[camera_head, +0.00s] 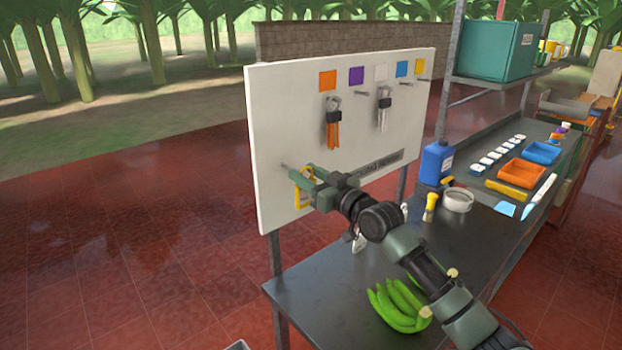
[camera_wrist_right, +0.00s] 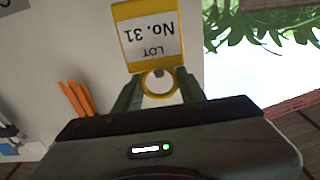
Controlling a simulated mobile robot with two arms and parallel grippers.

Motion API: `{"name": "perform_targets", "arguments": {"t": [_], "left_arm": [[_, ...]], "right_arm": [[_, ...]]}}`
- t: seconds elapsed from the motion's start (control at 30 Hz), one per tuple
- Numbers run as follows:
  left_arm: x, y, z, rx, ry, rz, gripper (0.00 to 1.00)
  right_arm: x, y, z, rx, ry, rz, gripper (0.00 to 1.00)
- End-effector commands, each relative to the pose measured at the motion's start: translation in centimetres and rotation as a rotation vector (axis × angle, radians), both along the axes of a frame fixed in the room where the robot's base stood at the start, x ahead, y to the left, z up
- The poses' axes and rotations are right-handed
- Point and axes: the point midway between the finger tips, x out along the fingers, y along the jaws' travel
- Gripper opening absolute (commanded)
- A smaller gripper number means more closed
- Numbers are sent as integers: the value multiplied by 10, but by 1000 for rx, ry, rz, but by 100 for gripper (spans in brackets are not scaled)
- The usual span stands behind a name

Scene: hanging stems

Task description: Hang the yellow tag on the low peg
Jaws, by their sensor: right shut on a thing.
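The yellow tag (camera_head: 302,200) is in my right gripper (camera_head: 311,183), in front of the lower left part of the white board. In the right wrist view the tag (camera_wrist_right: 150,42) has a white label reading "LOT No. 31", upside down, and its ring end (camera_wrist_right: 158,82) sits between the fingers of the right gripper (camera_wrist_right: 160,90). The low peg (camera_head: 287,167) shows as a short grey stub beside the fingertips, at the board's lower left. I cannot tell whether the tag's ring touches the peg; the peg is not clear in the wrist view. My left gripper is not in view.
The white board (camera_head: 280,110) has upper pegs under coloured squares; orange strips (camera_head: 333,134) and white strips (camera_head: 382,117) hang there. The dark bench (camera_head: 320,285) below holds green bananas (camera_head: 398,303), a blue jug (camera_head: 436,162) and trays. Open tiled floor lies left.

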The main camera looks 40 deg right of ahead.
Motion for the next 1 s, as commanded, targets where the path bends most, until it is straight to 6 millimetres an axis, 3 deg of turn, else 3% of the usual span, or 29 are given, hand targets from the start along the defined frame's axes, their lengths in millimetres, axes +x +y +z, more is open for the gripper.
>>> {"name": "perform_targets", "arguments": {"t": [0.7, 1.0], "left_arm": [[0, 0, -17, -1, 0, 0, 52], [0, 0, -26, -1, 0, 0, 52]], "right_arm": [[43, 3, -6, 1, 0, 0, 2], [52, 4, -12, -1, 0, 0, 2]]}}
